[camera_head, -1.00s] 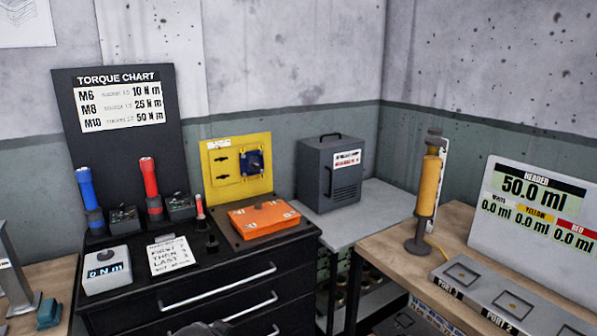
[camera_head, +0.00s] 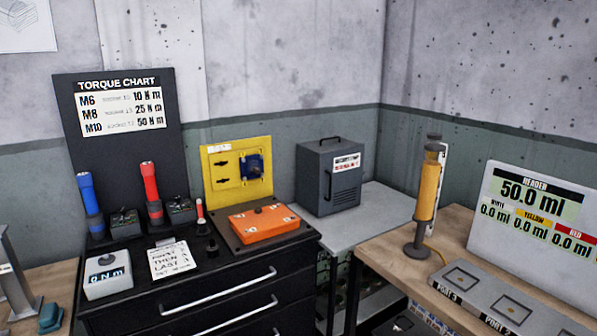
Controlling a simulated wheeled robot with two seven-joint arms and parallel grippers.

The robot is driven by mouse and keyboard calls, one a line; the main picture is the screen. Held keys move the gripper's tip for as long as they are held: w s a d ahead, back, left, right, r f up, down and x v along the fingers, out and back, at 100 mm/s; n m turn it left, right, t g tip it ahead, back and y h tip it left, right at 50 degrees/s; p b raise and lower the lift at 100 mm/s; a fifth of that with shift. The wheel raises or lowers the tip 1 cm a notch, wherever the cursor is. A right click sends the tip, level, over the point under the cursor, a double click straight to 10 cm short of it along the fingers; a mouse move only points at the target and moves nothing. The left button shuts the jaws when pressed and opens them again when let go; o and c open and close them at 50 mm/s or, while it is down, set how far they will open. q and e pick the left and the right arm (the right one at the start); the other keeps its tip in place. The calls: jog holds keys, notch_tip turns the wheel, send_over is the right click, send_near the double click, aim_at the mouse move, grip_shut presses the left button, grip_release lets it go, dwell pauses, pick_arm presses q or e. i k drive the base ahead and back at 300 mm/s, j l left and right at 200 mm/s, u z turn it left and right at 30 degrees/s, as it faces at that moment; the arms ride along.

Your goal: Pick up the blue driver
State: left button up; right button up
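The blue driver (camera_head: 90,203) stands upright at the left of the black cabinet top, in front of the torque chart board (camera_head: 118,140). It has a blue upper part and a dark lower part. A red driver (camera_head: 151,190) of similar shape stands upright to its right. Neither of my grippers is in view.
A white box reading "0 N m" (camera_head: 108,277) and a note card (camera_head: 172,259) sit in front of the drivers. An orange box (camera_head: 264,223), a yellow panel (camera_head: 222,178) and a grey case (camera_head: 329,178) are to the right. A yellow cylinder (camera_head: 428,195) stands on the right table.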

aim_at(85, 180)
jog(key=i+j, duration=1)
jog(key=i, duration=0.15)
jog(key=k+j, duration=0.2)
jog(key=k, duration=0.25)
jog(key=k+j, duration=0.25)
jog(key=k, duration=0.25)
jog(key=i+l, duration=0.2)
jog(key=i, duration=0.3)
